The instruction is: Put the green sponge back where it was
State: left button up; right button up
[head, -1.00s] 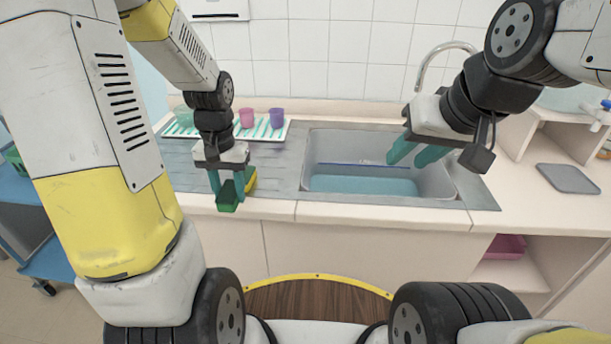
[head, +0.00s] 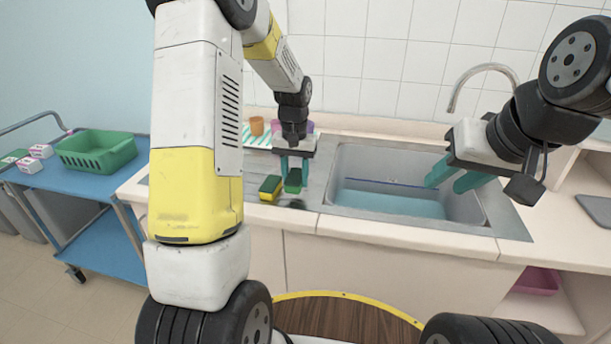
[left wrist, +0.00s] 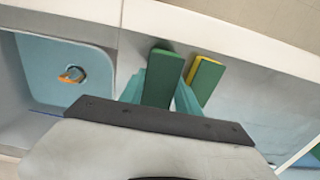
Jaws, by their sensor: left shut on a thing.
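The green sponge (head: 293,180) is held between the teal fingers of my left gripper (head: 294,170), just above the counter strip left of the sink. It also shows between the fingers in the left wrist view (left wrist: 162,78). A second sponge, yellow and green (head: 271,187), lies on the counter close to its left; the left wrist view shows it beside the held one (left wrist: 205,80), apart from it. My right gripper (head: 448,184) hangs over the right part of the sink, its two teal fingers apart and empty.
The sink (head: 395,203) has a curved tap (head: 485,68) behind it. A striped drying mat (head: 255,140) with an orange cup (head: 257,126) is behind my left gripper, partly hidden. A blue cart (head: 90,183) with a green basket (head: 97,150) stands left.

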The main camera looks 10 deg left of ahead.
pick_arm(q)
jog(key=shift+f, duration=1.7)
jog(key=shift+f, duration=0.2)
jog(key=o, duration=1.3)
jog(key=shift+r, duration=0.1)
